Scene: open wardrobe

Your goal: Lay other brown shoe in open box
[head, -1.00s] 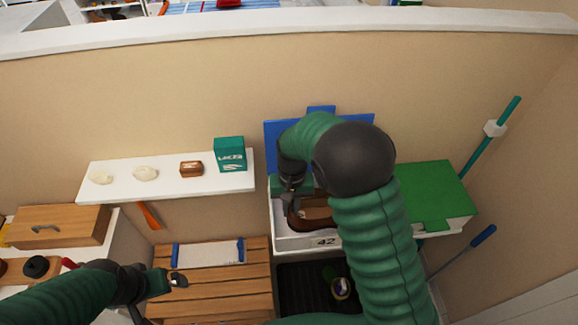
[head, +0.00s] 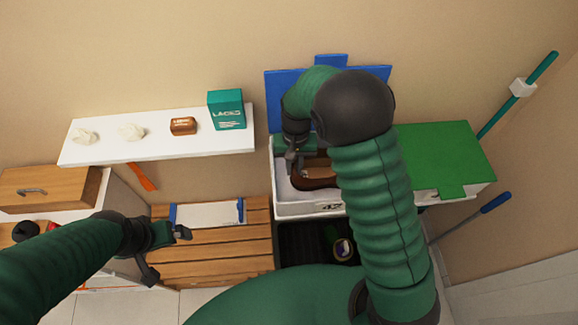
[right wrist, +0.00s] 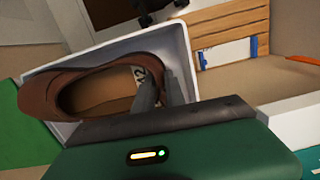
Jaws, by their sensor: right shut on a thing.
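The open box (head: 292,211), white with a raised blue lid (head: 281,95), stands right of centre in the head view. A brown shoe (head: 318,182) is inside its walls, partly covered by my right arm. My right gripper (head: 292,160) points down over the box's left part. In the right wrist view the brown shoe (right wrist: 60,92) lies within the box (right wrist: 178,42), and the right fingers (right wrist: 162,92) are shut on its edge. I cannot tell whether a second shoe lies beneath. My left gripper (head: 180,234) hangs over the slatted bench, away from the box; its jaw opening is unclear.
A green-lidded box (head: 440,155) stands right of the open box. A black tray (head: 300,245) with a small round item lies in front. The slatted wooden bench (head: 215,250) is to the left. A white shelf (head: 150,147) above it holds a teal carton (head: 227,110) and small items.

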